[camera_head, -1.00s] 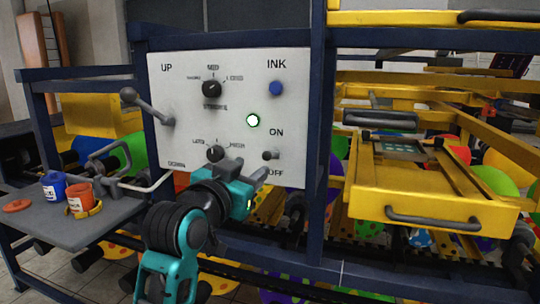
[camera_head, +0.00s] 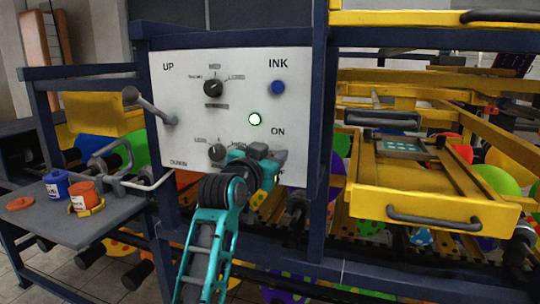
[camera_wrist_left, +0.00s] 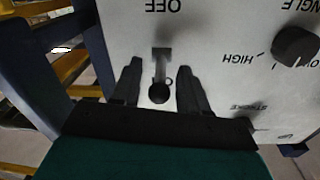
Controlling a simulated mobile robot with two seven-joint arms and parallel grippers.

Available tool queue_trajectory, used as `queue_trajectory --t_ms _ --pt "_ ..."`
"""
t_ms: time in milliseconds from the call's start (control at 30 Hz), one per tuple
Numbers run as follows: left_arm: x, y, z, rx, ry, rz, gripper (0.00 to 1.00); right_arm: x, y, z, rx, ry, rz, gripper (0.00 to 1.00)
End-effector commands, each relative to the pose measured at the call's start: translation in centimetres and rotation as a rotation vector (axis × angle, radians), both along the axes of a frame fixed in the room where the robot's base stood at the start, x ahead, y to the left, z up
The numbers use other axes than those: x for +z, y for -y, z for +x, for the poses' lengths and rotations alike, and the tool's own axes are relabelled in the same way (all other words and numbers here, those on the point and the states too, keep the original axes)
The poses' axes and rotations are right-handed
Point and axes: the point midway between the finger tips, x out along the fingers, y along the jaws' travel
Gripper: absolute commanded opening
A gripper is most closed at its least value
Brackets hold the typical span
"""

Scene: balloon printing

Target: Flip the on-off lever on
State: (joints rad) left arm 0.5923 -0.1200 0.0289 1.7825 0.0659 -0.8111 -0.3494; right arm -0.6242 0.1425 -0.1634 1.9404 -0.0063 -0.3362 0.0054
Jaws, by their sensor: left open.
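The on-off lever (camera_wrist_left: 159,93) is a dark stalk with a round knob on the white control panel (camera_head: 235,120). In the left wrist view it stands between the two fingers of my left gripper (camera_wrist_left: 159,66), with a visible gap on each side. The gripper is open around it and holds nothing. In the head view my left gripper (camera_head: 276,163) is at the panel's lower right, just below the ON label (camera_head: 278,131). It hides the lever and most of the OFF label there. In the wrist view the OFF label (camera_wrist_left: 161,6) is visible at the top.
Ink cups (camera_head: 82,193) sit on a side shelf.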

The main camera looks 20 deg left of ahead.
Motion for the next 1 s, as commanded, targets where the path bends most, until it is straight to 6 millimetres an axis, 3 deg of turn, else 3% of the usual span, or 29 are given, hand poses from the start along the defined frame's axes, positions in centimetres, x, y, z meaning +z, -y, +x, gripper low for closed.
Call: queue_trajectory --t_ms 67,500,1000 --pt "0.01 0.01 -0.01 0.0 0.0 0.0 0.41 -0.02 0.01 -0.01 0.0 0.0 0.0 0.0" --pt "-0.01 0.01 -0.03 0.0 0.0 0.0 0.0 -0.02 0.04 -0.02 -0.001 -0.001 -0.001 0.0" --pt "0.63 0.03 0.22 0.0 -0.143 0.006 0.0 -0.03 0.05 -0.04 -0.001 -0.001 -0.001 0.0"
